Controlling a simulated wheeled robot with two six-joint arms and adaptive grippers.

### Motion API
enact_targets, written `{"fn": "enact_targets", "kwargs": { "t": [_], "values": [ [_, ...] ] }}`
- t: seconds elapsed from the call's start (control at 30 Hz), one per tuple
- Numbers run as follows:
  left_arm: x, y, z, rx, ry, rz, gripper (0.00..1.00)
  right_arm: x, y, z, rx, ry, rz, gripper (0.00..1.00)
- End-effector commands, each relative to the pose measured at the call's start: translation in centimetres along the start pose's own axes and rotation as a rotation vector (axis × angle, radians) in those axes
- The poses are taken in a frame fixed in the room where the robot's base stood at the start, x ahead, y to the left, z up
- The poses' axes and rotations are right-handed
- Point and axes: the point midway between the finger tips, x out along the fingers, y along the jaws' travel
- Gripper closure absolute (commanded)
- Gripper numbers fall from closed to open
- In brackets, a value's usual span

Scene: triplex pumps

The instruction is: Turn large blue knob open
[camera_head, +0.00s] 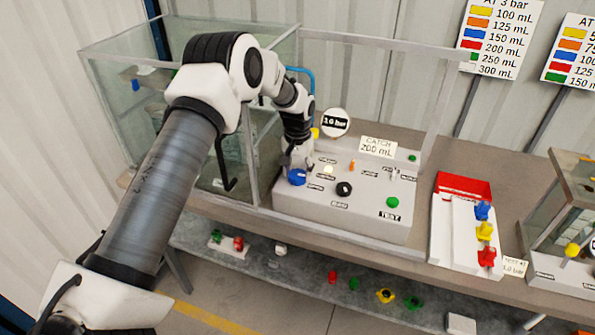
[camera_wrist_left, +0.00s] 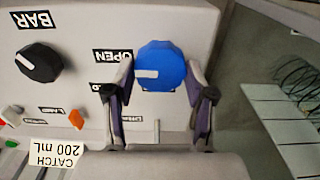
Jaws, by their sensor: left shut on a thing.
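The large blue knob (camera_head: 297,177) sits at the left end of the grey control panel (camera_head: 300,204). In the left wrist view the blue knob (camera_wrist_left: 160,66) has a white pointer line that points left in the picture, toward the OPEN label (camera_wrist_left: 113,56). My left gripper (camera_head: 294,166) comes down onto the knob from above. In the left wrist view its fingers (camera_wrist_left: 160,95) stand on either side of the knob, shut on it. Part of a second label beside the knob is hidden by a finger. My right gripper is not in view.
A black knob (camera_head: 344,189) and a green TEST button (camera_head: 392,202) are on the same panel. A gauge (camera_head: 335,122) reads about 1.6 bar, and a CATCH 200 mL sign (camera_head: 378,147) stands behind. A glass-walled frame encloses the left side. A red and white tray (camera_head: 453,233) lies to the right.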

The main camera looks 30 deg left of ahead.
Motion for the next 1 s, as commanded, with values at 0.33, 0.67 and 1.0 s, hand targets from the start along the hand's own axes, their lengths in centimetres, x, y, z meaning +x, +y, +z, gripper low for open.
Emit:
{"fn": "enact_targets", "kwargs": {
  "t": [0.33,0.67,1.0],
  "values": [
    [0.3,0.0,0.2,0.016,-0.007,0.000,0.80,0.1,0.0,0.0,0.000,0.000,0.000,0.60],
    [0.1,0.0,0.1,0.014,-0.004,0.000,0.20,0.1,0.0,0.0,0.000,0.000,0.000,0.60],
    [-1.5,0.0,-0.1,0.014,0.001,0.000,0.20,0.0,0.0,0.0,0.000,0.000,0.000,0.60]
  ]
}}
